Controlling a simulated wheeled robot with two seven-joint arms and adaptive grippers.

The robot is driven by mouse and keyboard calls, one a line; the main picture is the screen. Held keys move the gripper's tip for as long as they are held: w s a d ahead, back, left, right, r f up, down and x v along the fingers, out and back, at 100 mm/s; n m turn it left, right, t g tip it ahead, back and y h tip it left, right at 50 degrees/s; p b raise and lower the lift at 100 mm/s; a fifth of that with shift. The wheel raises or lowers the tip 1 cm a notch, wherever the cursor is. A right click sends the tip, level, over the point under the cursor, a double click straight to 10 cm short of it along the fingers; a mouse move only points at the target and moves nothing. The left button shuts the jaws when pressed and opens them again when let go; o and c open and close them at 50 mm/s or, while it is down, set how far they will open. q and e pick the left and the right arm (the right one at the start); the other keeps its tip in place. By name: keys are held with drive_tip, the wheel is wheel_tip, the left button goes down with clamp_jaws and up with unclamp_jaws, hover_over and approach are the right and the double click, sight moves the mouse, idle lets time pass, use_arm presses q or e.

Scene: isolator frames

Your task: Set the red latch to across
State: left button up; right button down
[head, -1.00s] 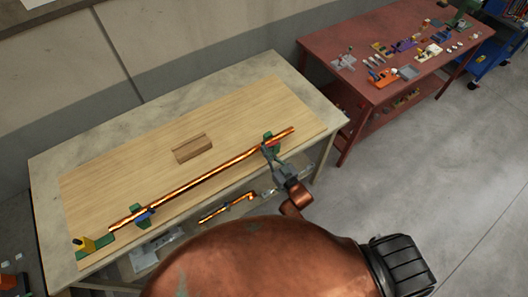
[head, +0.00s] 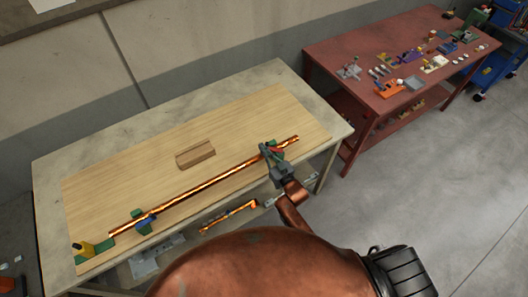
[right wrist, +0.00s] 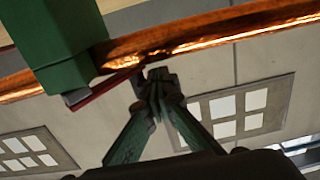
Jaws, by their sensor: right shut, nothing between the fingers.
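The red latch (head: 277,150) is a small bar on the green right-hand holder (head: 275,143) of a long copper bar (head: 205,186). In the right wrist view the latch (right wrist: 104,88) sticks out from beneath the green block (right wrist: 58,45), slanting towards my fingers, below the copper bar (right wrist: 215,40). My right gripper (head: 266,151) is at this holder, partly covering it in the head view. Its fingertips (right wrist: 157,76) are together and empty, close to the latch's end; I cannot tell whether they touch it. My left gripper is not in view.
A blue latch (head: 146,223) sits at the left-hand green holder. A wooden block (head: 195,154) lies on the board behind the bar, and a yellow piece (head: 82,249) stands at the left end. A red table (head: 340,58) with small parts stands at the back right.

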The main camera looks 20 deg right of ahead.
drive_tip(key=shift+w+d+m+h, duration=0.15)
drive_tip(key=shift+w+m+h, duration=0.2)
drive_tip(key=shift+m+h, duration=0.25)
idle(1.3)
drive_tip(key=s+d, duration=0.2)
drive_tip(key=s, duration=0.9)
drive_tip(key=shift+s, duration=0.4)
